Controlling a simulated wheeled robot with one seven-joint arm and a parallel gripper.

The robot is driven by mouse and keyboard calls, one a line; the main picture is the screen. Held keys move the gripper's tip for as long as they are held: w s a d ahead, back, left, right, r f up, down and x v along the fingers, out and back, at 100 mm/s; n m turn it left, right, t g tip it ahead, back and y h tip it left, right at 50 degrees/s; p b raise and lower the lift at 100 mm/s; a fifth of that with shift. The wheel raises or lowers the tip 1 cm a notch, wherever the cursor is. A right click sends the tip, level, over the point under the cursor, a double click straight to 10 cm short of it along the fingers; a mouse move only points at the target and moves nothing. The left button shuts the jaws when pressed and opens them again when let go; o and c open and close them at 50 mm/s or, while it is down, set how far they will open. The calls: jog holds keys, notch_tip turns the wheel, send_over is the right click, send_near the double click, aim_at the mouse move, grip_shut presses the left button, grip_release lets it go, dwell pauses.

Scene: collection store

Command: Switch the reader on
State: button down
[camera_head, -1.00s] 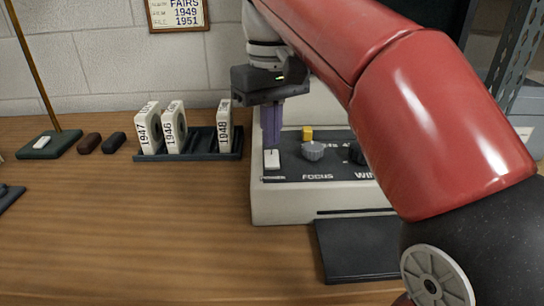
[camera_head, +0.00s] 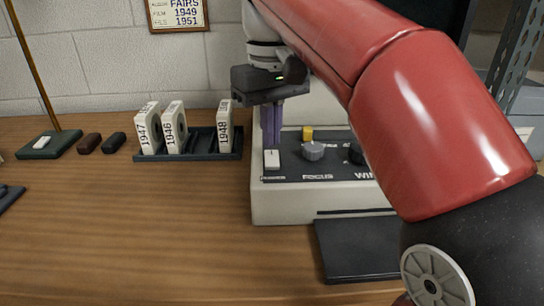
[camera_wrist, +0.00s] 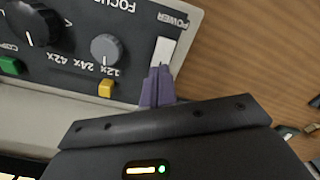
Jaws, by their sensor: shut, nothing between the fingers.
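The reader (camera_head: 290,205) is a cream-coloured unit with a dark control panel, standing on the table and partly hidden by my arm. Its white power rocker switch (camera_head: 272,159) sits at the panel's left end, and the switch also shows beside the POWER label in the wrist view (camera_wrist: 165,50). My gripper (camera_head: 271,143) is shut and empty, pointing down with its purple fingertips at the far end of the switch. In the wrist view the fingertips (camera_wrist: 158,72) overlap the switch's end; whether they touch it I cannot tell.
A grey focus knob (camera_head: 313,151) and a yellow button (camera_head: 307,133) are close to the right of my fingers. A black rack (camera_head: 190,155) with boxes marked 1947, 1946 and 1948 stands to the left.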

aim_at(271, 153)
jog(key=shift+f+b, duration=0.7)
jog(key=shift+f, duration=0.3)
dwell(0.7)
notch_tip(271, 153, up, 5)
jog(key=p, duration=0.4)
jog(key=shift+p, duration=0.35)
jog(key=shift+r, duration=1.05)
